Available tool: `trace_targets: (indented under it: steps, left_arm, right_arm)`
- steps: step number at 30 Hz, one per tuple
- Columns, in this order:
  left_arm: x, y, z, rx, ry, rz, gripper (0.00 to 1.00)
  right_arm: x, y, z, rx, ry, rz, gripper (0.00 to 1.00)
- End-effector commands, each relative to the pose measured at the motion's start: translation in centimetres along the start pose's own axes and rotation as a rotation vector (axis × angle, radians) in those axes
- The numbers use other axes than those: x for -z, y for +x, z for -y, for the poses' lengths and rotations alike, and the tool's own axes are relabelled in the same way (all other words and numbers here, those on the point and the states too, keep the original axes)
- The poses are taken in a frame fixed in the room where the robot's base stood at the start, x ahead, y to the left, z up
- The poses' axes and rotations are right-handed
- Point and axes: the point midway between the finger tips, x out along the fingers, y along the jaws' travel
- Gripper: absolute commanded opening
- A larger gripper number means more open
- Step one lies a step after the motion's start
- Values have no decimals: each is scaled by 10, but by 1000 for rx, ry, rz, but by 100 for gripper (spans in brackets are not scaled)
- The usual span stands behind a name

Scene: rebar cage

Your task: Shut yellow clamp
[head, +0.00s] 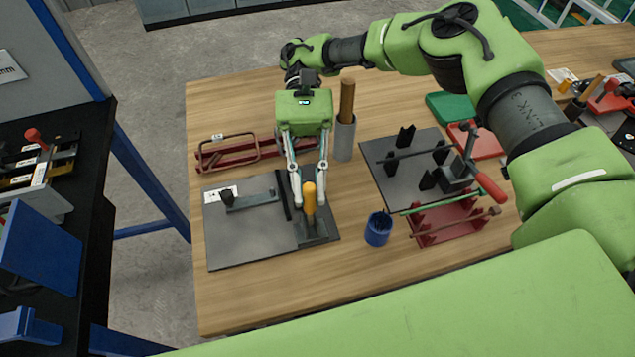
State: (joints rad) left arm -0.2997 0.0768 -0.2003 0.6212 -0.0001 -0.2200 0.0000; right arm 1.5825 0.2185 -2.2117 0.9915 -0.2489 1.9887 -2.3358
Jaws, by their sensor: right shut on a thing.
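The yellow clamp's handle (309,198) stands roughly upright on a dark plate (240,245) at the left of the wooden table. My right gripper (309,190) reaches down over it from behind, with a finger on each side, shut on the handle. The clamp's dark base (312,230) shows below the fingers; its arm and tip are partly hidden, so I cannot tell how it grips. My left gripper is not in view.
A grey holder (344,140) with a wooden handle stands right behind the gripper. Red bars (235,150) lie behind the plate. A blue cup (378,229) stands to the right, beside another fixture plate (400,170) with a red-handled clamp (480,175). The table's front left is clear.

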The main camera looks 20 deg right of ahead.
Motion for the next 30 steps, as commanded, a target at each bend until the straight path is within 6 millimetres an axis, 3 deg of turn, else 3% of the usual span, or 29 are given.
trace_targets:
  steps: [21,22,23,30]
  left_arm:
    - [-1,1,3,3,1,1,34]
    - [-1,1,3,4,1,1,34]
    - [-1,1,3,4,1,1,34]
    - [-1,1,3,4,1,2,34]
  right_arm:
    - [2,1,5,-1,9,29,0]
    - [2,1,5,-1,9,29,22]
    - [2,1,5,-1,9,29,30]
    - [1,0,5,-2,8,29,32]
